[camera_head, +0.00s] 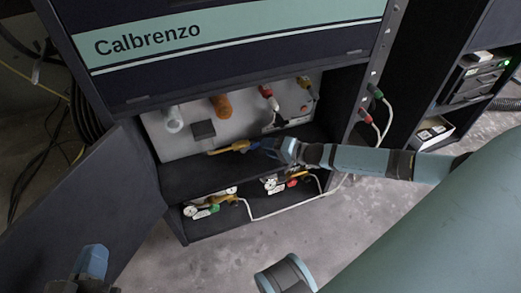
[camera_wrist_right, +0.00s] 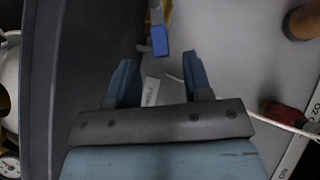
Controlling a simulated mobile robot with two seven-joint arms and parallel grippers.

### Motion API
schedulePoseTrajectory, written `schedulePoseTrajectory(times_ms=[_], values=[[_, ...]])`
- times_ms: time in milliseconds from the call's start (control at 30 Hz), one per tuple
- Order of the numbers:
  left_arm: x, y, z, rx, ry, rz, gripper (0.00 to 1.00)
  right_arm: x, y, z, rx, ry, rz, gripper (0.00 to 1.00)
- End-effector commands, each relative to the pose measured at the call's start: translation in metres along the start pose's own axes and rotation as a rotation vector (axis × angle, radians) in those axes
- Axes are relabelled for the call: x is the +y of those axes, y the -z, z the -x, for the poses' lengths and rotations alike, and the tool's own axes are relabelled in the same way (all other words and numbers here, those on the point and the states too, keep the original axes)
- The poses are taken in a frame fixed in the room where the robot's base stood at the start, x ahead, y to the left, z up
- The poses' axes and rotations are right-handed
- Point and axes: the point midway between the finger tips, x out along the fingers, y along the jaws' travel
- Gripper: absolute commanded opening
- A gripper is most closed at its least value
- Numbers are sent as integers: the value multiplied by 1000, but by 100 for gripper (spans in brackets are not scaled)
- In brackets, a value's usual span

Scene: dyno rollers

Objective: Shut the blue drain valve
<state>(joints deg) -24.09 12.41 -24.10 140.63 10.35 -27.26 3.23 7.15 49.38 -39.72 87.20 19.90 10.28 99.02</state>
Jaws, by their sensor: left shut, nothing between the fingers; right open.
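The blue drain valve handle (camera_wrist_right: 160,39) shows in the right wrist view as a small blue lever on a grey stem beside a yellow fitting (camera_wrist_right: 165,10). In the head view the yellow fitting (camera_head: 230,147) lies low inside the open cabinet; the handle there is hard to separate from my blue fingers. My right gripper (camera_wrist_right: 160,80) is open and empty. The handle is just beyond its fingertips, roughly in line with the gap and apart from both fingers. It also shows in the head view (camera_head: 269,147). My left gripper (camera_head: 93,258) is shut and empty, at the lower left.
The cabinet door (camera_head: 95,205) stands open at left. An orange pipe (camera_head: 220,106), a red-handled fitting (camera_head: 267,92) and a dark box (camera_head: 203,130) are on the back panel. Gauges with hoses (camera_head: 290,183) lie on the lower shelf. The floor (camera_head: 240,245) in front has free room.

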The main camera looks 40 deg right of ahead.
Motion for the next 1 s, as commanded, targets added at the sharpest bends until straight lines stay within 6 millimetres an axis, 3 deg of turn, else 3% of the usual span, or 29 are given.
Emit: schedulePoseTrajectory(times_ms=[200, 600, 800, 1000], values=[[-3, -17, -1, -47, -6, -8, 0, 1, 0, -29, 0, 1, 0, 46], [-4, -18, -2, -58, -8, -10, 0, 0, 0, -35, 0, -1, 0, 46], [-4, -18, -2, -58, -8, -11, 0, 0, 0, -35, 0, 0, 1, 0], [-3, -16, -2, -56, -8, -11, 0, -2, 0, -35, 0, -4, 4, 0]])
